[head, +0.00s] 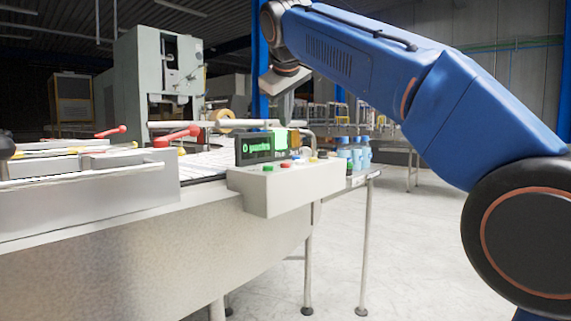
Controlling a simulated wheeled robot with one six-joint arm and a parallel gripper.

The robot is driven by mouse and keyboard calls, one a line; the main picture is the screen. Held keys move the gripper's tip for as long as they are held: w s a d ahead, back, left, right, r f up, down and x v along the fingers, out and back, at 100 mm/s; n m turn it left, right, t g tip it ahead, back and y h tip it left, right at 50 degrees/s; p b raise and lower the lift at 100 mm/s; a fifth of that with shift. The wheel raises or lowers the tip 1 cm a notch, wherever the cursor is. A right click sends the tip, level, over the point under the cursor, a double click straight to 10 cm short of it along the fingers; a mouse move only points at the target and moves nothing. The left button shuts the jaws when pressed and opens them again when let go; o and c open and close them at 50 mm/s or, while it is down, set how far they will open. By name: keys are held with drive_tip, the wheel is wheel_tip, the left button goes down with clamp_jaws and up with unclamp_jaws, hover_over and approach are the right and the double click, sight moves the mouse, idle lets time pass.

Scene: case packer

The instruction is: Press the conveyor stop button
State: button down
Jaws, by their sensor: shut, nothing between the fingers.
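A light grey control box (287,190) sits at the right end of the machine bench. On its top is a row of small buttons, with a green button (267,168) at the left, a red button (286,164) beside it and a yellowish one (313,160) further right. No label shows which one stops the conveyor; the red one stands out. My gripper (286,118) points down above the box, shut and empty. It looks apart from the buttons, but its exact height and depth over them are hard to tell.
A black display (254,149) with green text stands behind the buttons, with a bright green patch (280,138) at its right. Several blue bottles (356,152) stand just right of the box. Red-handled levers (177,136) lie to the left. Open floor (420,240) is at right.

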hover_over(285, 164)
drive_tip(key=shift+f, duration=4.05)
drive_tip(key=shift+f, duration=0.95)
drive_tip(key=shift+r, duration=0.95)
drive_tip(key=shift+r, duration=2.5)
